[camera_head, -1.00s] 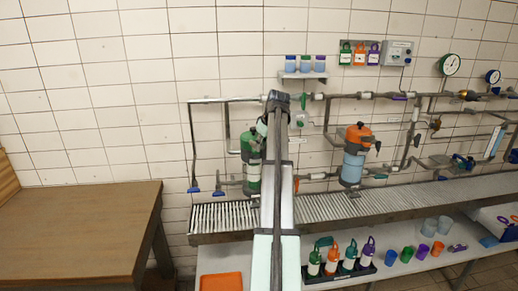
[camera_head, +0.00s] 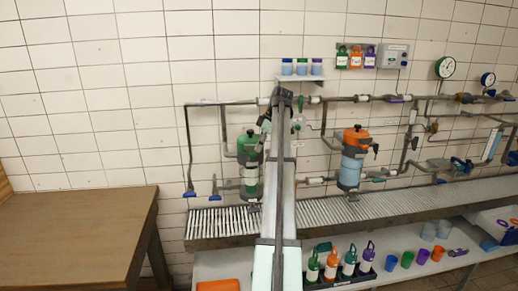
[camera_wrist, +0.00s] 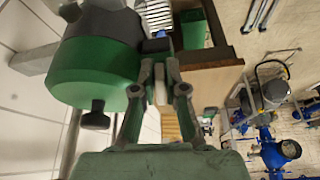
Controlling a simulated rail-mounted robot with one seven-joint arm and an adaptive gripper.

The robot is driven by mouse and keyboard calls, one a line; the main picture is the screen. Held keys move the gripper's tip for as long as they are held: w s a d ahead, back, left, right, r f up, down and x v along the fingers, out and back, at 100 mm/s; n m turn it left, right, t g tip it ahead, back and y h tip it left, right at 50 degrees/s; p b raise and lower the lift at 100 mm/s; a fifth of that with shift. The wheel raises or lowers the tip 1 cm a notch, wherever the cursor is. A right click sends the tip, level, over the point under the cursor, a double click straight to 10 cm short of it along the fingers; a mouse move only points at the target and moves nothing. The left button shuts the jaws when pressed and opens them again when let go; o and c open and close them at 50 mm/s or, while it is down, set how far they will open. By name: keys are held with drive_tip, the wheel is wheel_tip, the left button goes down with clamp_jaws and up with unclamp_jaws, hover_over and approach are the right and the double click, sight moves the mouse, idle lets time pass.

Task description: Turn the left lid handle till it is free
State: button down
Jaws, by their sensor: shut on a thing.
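The left canister (camera_head: 248,180) stands on the slatted rack with a green lid (camera_head: 246,146). In the wrist view the green lid (camera_wrist: 92,75) fills the upper left, with a dark knob (camera_wrist: 97,117) standing out from its lower side. My gripper (camera_wrist: 160,68) is beside the lid's right side.
A second canister (camera_head: 349,172) with an orange lid stands to the right. Pipes (camera_head: 345,98) run along the tiled wall, and a small shelf (camera_head: 300,77) with jars is above. A wooden table (camera_head: 75,225) is at the left. Bottles and cups stand on the lower shelf.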

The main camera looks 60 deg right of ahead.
idle(0.5)
drive_tip(key=c, duration=1.5)
unclamp_jaws()
drive_tip(key=v, duration=0.7)
drive_tip(key=shift+r, duration=0.25)
drive_tip(key=shift+d, duration=0.15)
